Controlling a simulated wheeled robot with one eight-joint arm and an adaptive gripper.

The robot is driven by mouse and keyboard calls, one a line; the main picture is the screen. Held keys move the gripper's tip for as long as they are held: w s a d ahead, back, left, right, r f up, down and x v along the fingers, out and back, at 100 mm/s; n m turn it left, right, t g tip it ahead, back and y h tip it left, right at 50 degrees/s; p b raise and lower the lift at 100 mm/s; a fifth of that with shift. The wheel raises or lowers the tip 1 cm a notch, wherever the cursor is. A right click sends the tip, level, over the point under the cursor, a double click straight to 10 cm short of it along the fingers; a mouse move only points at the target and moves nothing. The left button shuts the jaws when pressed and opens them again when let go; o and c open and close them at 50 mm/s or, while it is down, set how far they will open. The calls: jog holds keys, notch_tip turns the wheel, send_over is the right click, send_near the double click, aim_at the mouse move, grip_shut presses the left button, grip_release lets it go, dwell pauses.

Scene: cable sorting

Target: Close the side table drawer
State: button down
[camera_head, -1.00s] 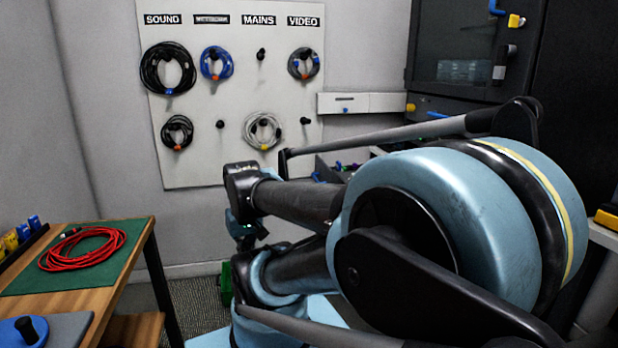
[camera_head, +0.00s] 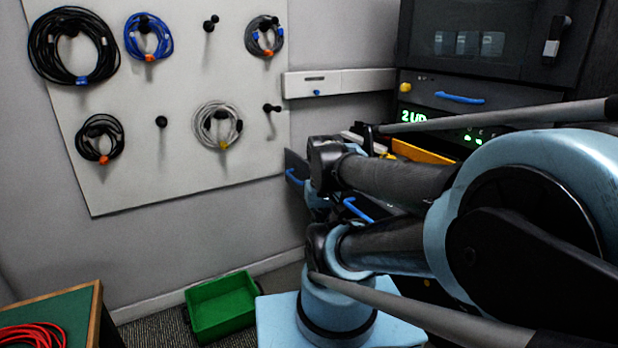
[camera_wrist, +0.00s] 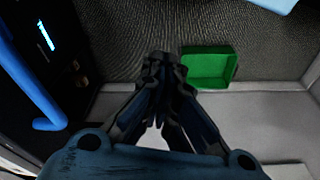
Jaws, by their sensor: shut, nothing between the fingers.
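In the head view a dark grey drawer front (camera_head: 293,163) with a blue handle (camera_head: 294,178) shows left of my arm. It stands out from the dark unit behind, so the drawer looks open. My arm hides most of the drawer, and its inside is hard to make out. A second blue handle (camera_head: 357,210) shows lower, between my arm links. My gripper (camera_wrist: 160,62) is shut and empty in the wrist view, pointing down over the floor. A large blue handle (camera_wrist: 45,105) on a dark front is left of it, apart from the fingers. The head view hides the fingers.
A green bin (camera_head: 222,306) stands on the floor by the wall; it also shows in the wrist view (camera_wrist: 210,67). A board with hanging cables (camera_head: 180,170) is on the wall. A wooden table (camera_head: 75,300) with a red cable is at lower left. A dark cabinet (camera_head: 470,60) stands at right.

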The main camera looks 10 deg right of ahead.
jog(key=shift+w, duration=0.45)
jog(key=w+r+n+h, duration=0.2)
jog(key=w+r+n, duration=0.25)
jog(key=w, duration=0.35)
jog(key=w+r+n+h, duration=0.2)
jog(key=w+r+n, duration=0.3)
jog(key=w, duration=0.4)
jog(key=w+a+f+n+h, duration=0.25)
jog(key=w+a+n, duration=0.35)
jog(key=w, duration=0.4)
jog(key=w+a+f+n+h, duration=0.1)
jog(key=w+a+f+n, duration=0.3)
jog(key=w+a+n, duration=0.45)
jog(key=w+d+f+m, duration=0.2)
jog(key=w+d+f, duration=0.2)
jog(key=d+f, duration=0.4)
jog(key=shift+w+d+f+m, duration=0.2)
jog(key=shift+w+d+m, duration=0.15)
jog(key=shift+d, duration=1.25)
